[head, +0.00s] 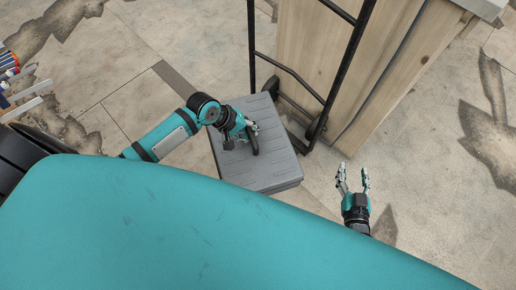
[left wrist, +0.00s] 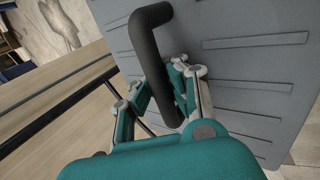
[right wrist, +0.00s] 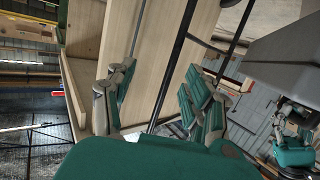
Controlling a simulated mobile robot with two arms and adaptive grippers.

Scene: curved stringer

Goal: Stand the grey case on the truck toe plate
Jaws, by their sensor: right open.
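The grey case (head: 262,165) has a ribbed face turned up towards me and a dark handle on it. It is beside the hand truck (head: 323,118); I cannot tell whether it touches the floor. My left gripper (head: 251,133) is shut on the dark handle (left wrist: 150,50), with its fingers on both sides of the bar in the left wrist view. The truck's toe plate (head: 299,142) is mostly hidden by the case and frame. My right gripper (head: 354,181) is open and empty, right of the case. The case also shows in the right wrist view (right wrist: 285,50).
A tall wooden crate (head: 345,60) stands behind the truck's black frame. Coloured items (head: 8,65) lie at the far left edge. The stained floor (head: 430,190) around my right gripper is clear. My teal body fills the bottom of the head view.

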